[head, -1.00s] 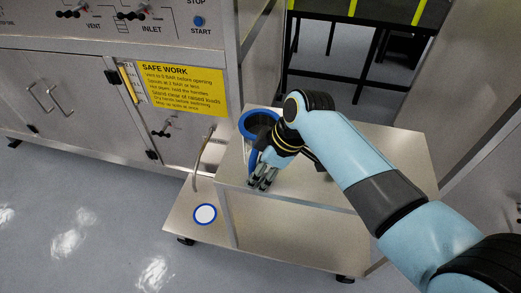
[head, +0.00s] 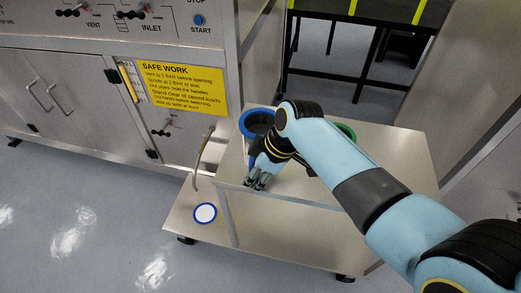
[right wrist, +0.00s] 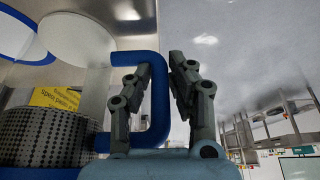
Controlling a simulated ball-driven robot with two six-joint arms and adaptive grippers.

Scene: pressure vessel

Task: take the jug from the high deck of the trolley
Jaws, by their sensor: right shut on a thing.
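The jug (head: 257,122) with a blue rim stands upright on the high deck (head: 395,160) of the trolley, near its left back corner. My right gripper (head: 257,184) is at the jug's front side, and my forearm covers part of the jug. In the right wrist view the jug's blue handle (right wrist: 158,100) runs between the two fingers, and my right gripper (right wrist: 160,80) is shut on it. My left gripper is not in view.
A green-rimmed thing (head: 347,131) stands on the high deck, mostly behind my arm. A white disc with a blue ring (head: 205,213) lies on the low deck (head: 290,240). The trolley's curved push handle (head: 203,150) is left of the jug, beside the steel cabinet (head: 75,95).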

